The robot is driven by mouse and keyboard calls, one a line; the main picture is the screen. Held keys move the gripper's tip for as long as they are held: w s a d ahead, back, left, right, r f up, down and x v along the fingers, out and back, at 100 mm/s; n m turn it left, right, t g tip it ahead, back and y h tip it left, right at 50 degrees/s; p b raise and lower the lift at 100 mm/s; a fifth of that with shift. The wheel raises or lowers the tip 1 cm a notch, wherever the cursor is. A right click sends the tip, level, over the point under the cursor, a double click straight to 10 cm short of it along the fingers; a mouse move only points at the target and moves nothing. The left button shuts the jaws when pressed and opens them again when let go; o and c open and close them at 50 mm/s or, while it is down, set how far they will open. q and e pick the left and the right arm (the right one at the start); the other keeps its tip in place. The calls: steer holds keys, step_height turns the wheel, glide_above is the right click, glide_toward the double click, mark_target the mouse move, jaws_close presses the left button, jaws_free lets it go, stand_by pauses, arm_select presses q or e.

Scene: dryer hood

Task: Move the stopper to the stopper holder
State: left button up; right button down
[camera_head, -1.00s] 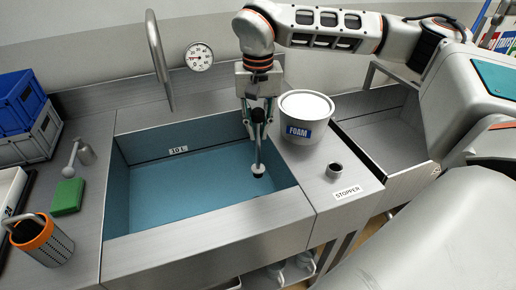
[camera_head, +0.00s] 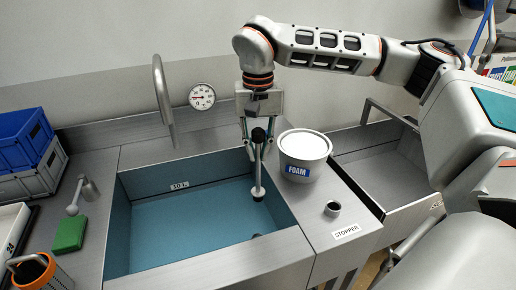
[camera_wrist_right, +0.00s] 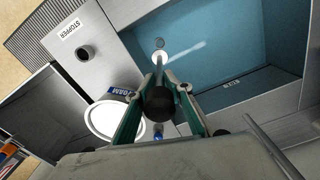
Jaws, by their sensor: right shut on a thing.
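The stopper (camera_head: 258,172) is a thin upright rod with a dark ball on top and a pale, dark-bottomed foot. My right gripper (camera_head: 258,140) is shut on it near its top and holds it over the sink's right part. In the wrist view the ball (camera_wrist_right: 160,102) sits between the fingers, with the foot (camera_wrist_right: 160,58) beyond. My left gripper is not in view.
The blue sink (camera_head: 190,215) has a dark drain spot (camera_head: 257,236) below the stopper. A white FOAM bucket (camera_head: 305,165) stands on the ledge behind the holder, close to my right gripper. A tap (camera_head: 163,90) and a gauge (camera_head: 202,96) are at the back.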

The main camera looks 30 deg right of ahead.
mark_target(258, 129)
steer(key=shift+r+p, duration=0.8)
steer(key=shift+r, duration=1.25)
